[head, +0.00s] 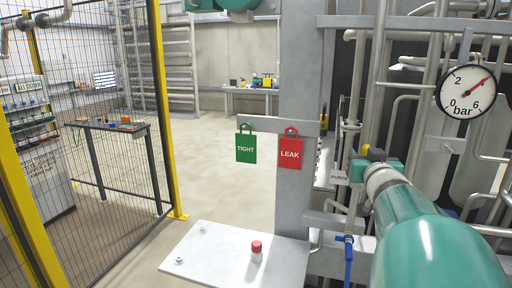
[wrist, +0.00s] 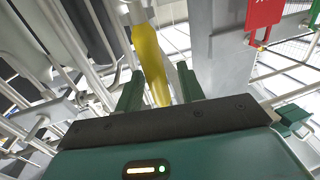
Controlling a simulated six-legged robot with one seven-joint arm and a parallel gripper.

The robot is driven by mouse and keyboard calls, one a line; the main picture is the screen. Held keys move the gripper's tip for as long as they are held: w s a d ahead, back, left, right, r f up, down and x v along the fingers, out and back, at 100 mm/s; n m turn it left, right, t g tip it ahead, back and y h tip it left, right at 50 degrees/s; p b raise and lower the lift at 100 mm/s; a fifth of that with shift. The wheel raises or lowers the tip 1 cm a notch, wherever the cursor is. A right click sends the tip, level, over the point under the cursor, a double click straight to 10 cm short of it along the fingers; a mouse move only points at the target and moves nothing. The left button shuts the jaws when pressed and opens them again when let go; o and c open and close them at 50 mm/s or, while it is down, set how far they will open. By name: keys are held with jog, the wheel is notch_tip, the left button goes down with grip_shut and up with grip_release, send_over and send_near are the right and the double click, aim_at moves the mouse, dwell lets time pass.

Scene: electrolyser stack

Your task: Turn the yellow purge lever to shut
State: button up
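The yellow purge lever (wrist: 148,60) runs down from a grey fitting at the top of the wrist view and passes between my gripper's two green fingers (wrist: 159,88). The fingers stand apart, with a visible gap between the lever and the right finger. The lever lies closer to the left finger; I cannot tell if they touch. In the head view a small piece of yellow (head: 365,150) shows beside my gripper (head: 376,160), with the rest hidden behind my arm. A PURGE label (head: 339,177) hangs just left of my gripper.
A green TIGHT tag (head: 246,148) and a red LEAK tag (head: 290,152) hang on a grey bar left of the pipes. A pressure gauge (head: 466,89) is at right. A blue-handled valve (head: 348,258) is below.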

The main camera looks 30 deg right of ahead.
jog(key=shift+s+r, duration=0.1)
jog(key=shift+s, duration=0.1)
jog(key=shift+w+d, duration=0.1)
jog(key=shift+w, duration=0.15)
jog(key=shift+s, duration=0.2)
jog(key=shift+c, duration=0.5)
grip_shut()
